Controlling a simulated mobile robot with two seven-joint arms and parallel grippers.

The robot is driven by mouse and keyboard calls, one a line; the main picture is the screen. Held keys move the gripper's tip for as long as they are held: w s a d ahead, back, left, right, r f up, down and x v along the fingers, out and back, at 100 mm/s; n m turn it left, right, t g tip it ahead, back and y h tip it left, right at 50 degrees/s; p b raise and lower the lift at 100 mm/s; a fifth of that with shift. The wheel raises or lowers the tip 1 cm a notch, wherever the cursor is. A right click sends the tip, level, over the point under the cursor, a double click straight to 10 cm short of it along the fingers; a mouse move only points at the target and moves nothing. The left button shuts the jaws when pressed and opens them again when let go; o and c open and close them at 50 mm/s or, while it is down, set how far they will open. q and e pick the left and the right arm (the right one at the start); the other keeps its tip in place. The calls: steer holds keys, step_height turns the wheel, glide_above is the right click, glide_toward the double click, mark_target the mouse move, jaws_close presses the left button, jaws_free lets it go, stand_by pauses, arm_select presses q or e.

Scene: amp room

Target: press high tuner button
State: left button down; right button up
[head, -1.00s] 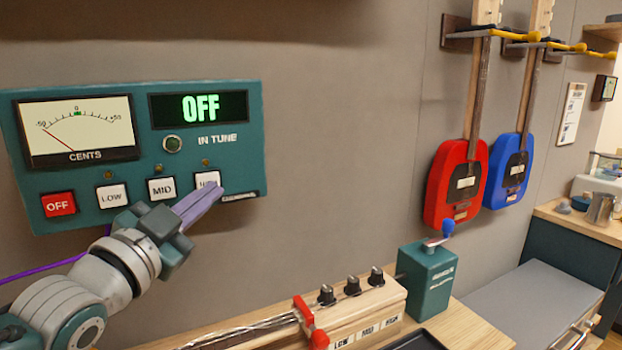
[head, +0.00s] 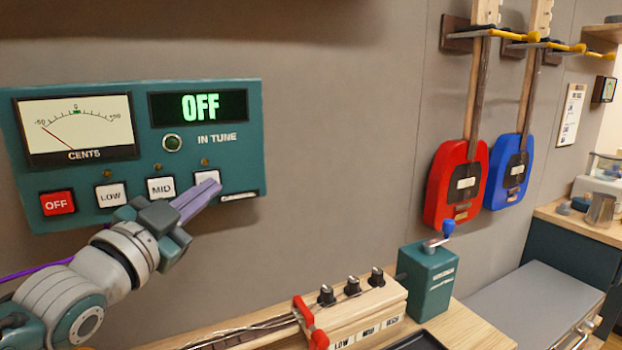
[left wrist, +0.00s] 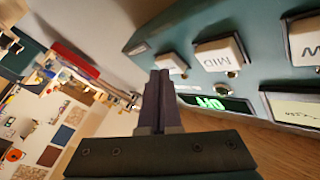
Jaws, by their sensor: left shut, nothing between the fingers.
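The teal tuner panel (head: 235,165) is on the wall at the left in the head view. Its display (head: 200,107) reads OFF, and the needle rests at the left of the cents dial. The white high button (head: 206,178) is the rightmost of the button row; its label is mostly hidden behind my fingers. My left gripper (head: 215,186) is shut and empty, its tips overlapping that button's lower part. In the left wrist view, the tips (left wrist: 160,75) are close to the end button (left wrist: 171,63). I cannot tell whether they touch. My right gripper is not in view.
The mid button (head: 160,188), low button (head: 111,194) and red off button (head: 57,204) are left of the gripper. Below, a wooden instrument head (head: 352,310) and a teal crank box (head: 428,280) stand on the bench. Red and blue guitars hang at the right.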

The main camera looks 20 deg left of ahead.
arm_select(q)
steer(key=shift+w+a, duration=0.1)
steer(key=shift+a, duration=0.05)
stand_by(0.5)
steer(key=shift+s+d+p, duration=0.45)
steer(key=shift+s+d, duration=0.1)
steer(key=shift+d, duration=0.1)
steer(key=s+d+p, duration=0.2)
steer(key=s+d, duration=0.1)
steer(key=shift+s+d, duration=0.15)
steer(key=shift+d, duration=0.25)
stand_by(0.7)
